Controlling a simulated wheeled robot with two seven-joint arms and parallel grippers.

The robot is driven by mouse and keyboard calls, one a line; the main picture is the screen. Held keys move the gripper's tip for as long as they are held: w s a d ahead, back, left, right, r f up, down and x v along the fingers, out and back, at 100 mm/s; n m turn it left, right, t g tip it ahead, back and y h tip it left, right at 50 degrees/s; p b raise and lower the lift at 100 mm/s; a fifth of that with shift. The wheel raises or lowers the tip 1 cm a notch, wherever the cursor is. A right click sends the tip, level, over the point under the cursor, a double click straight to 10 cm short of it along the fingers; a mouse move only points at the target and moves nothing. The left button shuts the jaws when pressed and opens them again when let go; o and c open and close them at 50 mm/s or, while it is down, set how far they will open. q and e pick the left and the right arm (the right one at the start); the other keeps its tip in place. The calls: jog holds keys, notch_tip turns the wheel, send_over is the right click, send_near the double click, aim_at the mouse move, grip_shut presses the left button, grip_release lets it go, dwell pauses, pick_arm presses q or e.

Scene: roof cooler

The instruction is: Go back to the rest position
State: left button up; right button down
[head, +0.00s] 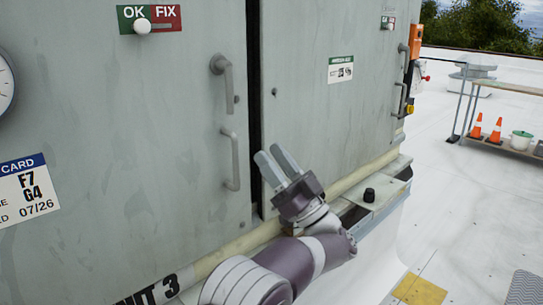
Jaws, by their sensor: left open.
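My left gripper (270,155) is raised in front of the grey cooler cabinet, its two grey fingers apart and nothing visible between them. It points up and left, near the dark gap between the left door (160,130) and the right door (325,95). Whether it touches the cabinet cannot be told. Two grey handles, an upper one (226,85) and a lower one (230,160), are on the left door, to the left of the gripper. My right gripper is not in view.
A ledge with a black knob (369,195) runs below the right door, close to my left arm. An OK/FIX sign (149,19) and a card (24,190) are on the left door. White roof lies open at right; a shelf (505,148) with orange cones stands farther back.

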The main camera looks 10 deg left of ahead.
pick_arm(q)
jog(key=w+d+f+m+t+h, duration=0.45)
jog(key=f+m+h, duration=0.25)
jog(key=h, duration=0.5)
jog(key=w+d+f+m+t+h, duration=0.4)
jog(key=w+d+f+m+h, duration=0.25)
jog(key=h, duration=0.45)
jog(key=s+a+f+m+g+h, duration=0.1)
jog(key=s+a+f+g+h, duration=0.1)
jog(key=s+f+g, duration=0.45)
jog(key=s+a+f+m+g+h, duration=0.2)
jog(key=f+g, duration=0.1)
jog(key=f, duration=0.6)
jog(key=s+a+f+n+g+y, duration=0.1)
jog(key=s+a+f+g, duration=0.4)
jog(key=s, duration=1)
jog(key=s+a+f+n+g+y, duration=0.15)
jog(key=s+a+g, duration=0.35)
jog(key=s+a, duration=0.75)
notch_tip(320, 180, up, 25)
jog(key=n+p, duration=0.1)
jog(key=p, duration=2.2)
jog(key=shift+s+d+t+p, duration=0.3)
jog(key=shift+s+d, duration=0.05)
